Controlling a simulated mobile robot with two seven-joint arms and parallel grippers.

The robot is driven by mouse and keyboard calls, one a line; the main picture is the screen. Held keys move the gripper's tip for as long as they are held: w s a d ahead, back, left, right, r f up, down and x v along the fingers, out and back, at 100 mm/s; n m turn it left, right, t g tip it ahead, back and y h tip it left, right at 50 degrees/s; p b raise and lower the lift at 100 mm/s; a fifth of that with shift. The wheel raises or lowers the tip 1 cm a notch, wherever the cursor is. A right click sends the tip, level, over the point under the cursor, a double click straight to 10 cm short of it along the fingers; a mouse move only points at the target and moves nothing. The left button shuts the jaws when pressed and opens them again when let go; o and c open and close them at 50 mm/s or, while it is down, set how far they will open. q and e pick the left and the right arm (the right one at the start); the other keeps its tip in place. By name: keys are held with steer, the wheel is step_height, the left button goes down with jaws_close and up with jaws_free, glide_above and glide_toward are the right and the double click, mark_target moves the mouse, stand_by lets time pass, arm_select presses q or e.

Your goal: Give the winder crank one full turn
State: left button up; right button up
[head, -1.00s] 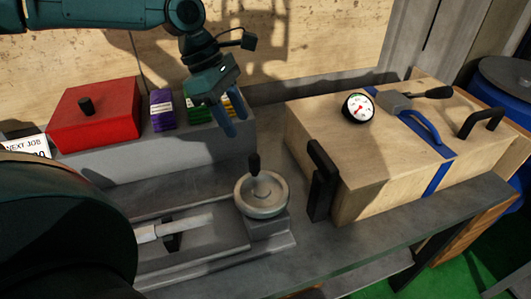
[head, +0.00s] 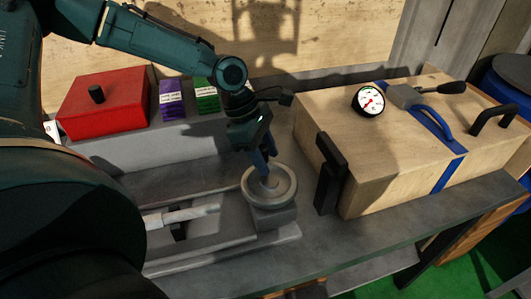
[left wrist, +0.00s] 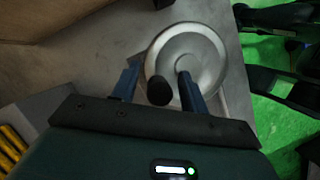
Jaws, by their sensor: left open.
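The winder crank (head: 285,192) is a round grey handwheel on a grey block at the end of a bench fixture. My left gripper (head: 264,163) is just over its back edge, pointing down, with its blue fingers apart. The left wrist view shows the wheel (left wrist: 207,52) beyond the fingers. The crank's black knob (left wrist: 159,91) stands in the gap between the open fingers (left wrist: 157,84), with no clear contact on either side. In the head view the knob is hidden by the gripper. My right gripper is not in view.
A wooden case (head: 390,178) with black handles, a blue strap and a dial gauge (head: 369,101) stands close on the right. A red box (head: 118,110) and small purple and green boxes stand on a grey ledge at the back left. The bench front is clear.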

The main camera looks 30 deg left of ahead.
arm_select(q)
jaws_close()
stand_by(0.3)
